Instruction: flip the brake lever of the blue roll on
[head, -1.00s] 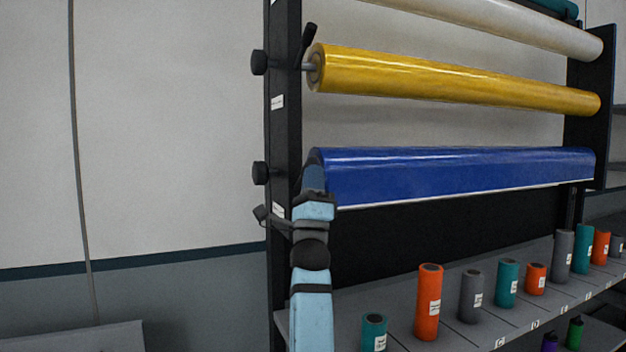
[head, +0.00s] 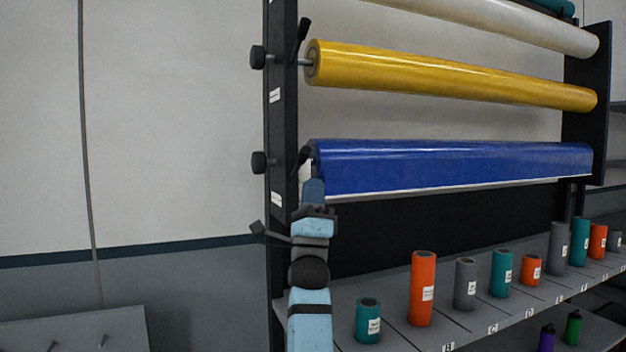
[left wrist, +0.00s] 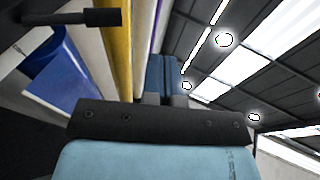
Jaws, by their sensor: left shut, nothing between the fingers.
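The blue roll (head: 450,165) hangs on the rack below the yellow roll. Its brake lever (head: 299,160) is a short black handle at the roll's left end, beside the rack post, tilted up and to the right. My left gripper (head: 313,187) is just below the lever and the roll's left end, pointing up. Its two blue fingers (left wrist: 160,78) are shut and empty in the left wrist view. A black handle (left wrist: 85,18) shows there at upper left, apart from the fingers; I cannot tell for sure which roll it belongs to. My right gripper is in no view.
The yellow roll (head: 450,75) has its own lever (head: 302,35) pointing up. Black knobs (head: 259,162) stick out left of the rack post (head: 282,120). A shelf below holds several small rolls, including an orange one (head: 423,290).

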